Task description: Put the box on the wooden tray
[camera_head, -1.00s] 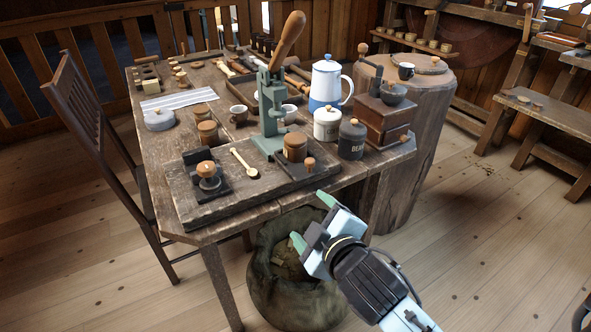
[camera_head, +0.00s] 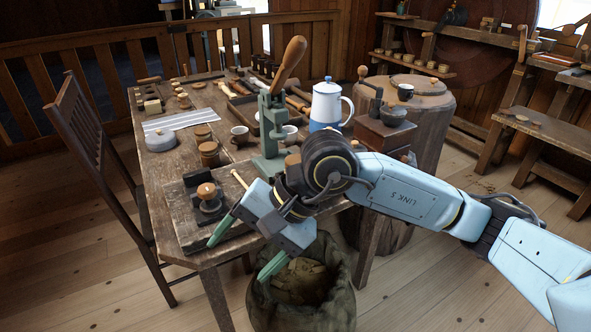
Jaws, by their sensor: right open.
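My right gripper (camera_head: 236,262) is open and empty, its two green fingers pointing down and left by the table's front edge, above the sack. A low wooden tray (camera_head: 236,112) with a dark rim lies mid-table, partly hidden behind the green lever press (camera_head: 270,125). No plain box stands out clearly. The brown wooden box-shaped grinder body (camera_head: 378,134) stands at the table's right, partly behind my right arm. A small wooden block (camera_head: 152,106) sits at the far left. My left gripper is not in view.
A tamper (camera_head: 207,196) stands on a front board. A white and blue pot (camera_head: 326,104), cups and wooden jars crowd the table (camera_head: 172,172). An open sack (camera_head: 305,290) stands below the front edge. A chair (camera_head: 95,150) is at left.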

